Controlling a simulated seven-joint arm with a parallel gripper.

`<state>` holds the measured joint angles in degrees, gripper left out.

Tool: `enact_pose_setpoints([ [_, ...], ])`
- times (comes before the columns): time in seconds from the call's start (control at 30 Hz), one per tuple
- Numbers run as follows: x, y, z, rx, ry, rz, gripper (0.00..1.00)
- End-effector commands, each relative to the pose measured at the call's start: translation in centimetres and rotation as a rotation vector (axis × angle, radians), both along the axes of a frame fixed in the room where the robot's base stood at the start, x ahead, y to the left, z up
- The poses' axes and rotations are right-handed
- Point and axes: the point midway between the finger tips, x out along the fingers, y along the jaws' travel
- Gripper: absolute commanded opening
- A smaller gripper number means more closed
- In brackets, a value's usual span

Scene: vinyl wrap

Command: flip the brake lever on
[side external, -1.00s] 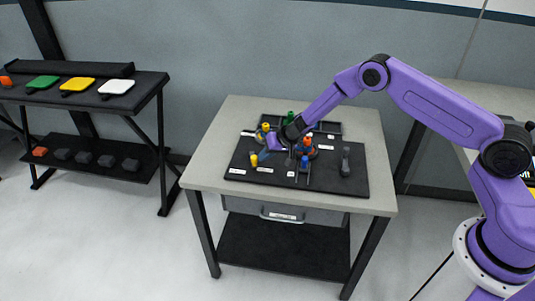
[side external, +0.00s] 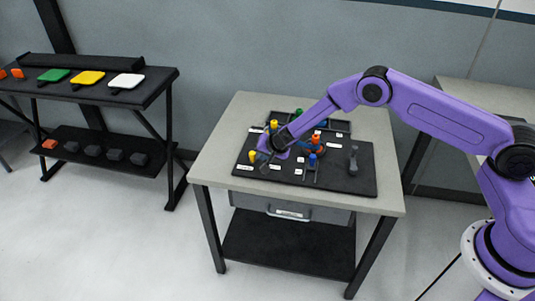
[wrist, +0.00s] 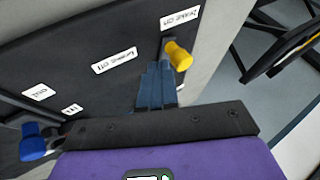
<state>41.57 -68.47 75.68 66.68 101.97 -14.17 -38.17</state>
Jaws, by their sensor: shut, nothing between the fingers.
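The brake lever has a yellow knob (wrist: 179,56); its dark shaft leans beside the "brake on" label (wrist: 180,18) in the wrist view. The "brake off" label (wrist: 115,60) lies farther left. In the side view the yellow knob (side external: 253,156) stands near the front left of the black board (side external: 345,184). My gripper (wrist: 160,70) is shut and empty, its fingertips right next to the lever, on the "brake off" side. I cannot tell whether they touch it. In the side view my gripper (side external: 263,159) is low over the board, just right of the knob.
A blue-knobbed control (wrist: 32,142) stands left of my gripper in the wrist view. Orange and blue controls (side external: 316,150) and a grey lever (side external: 353,160) stand farther right on the board. A rack (side external: 100,95) with coloured plates stands left, across open floor.

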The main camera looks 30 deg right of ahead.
Motion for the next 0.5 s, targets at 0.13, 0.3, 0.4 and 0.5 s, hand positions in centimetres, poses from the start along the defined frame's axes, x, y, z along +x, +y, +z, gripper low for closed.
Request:
enact_pose_setpoints([
  [0.13, 0.23, 0.49, -0.02, -0.001, 0.001, -0.014, 0.00],
  [0.3, 0.43, 0.90, 0.02, -0.001, 0.000, -0.011, 0.00],
  [0.4, 0.50, 0.94, 0.01, 0.000, 0.001, -0.013, 0.00],
  [0.5, 0.52, 1.06, -0.01, 0.000, 0.001, -0.010, 0.00],
])
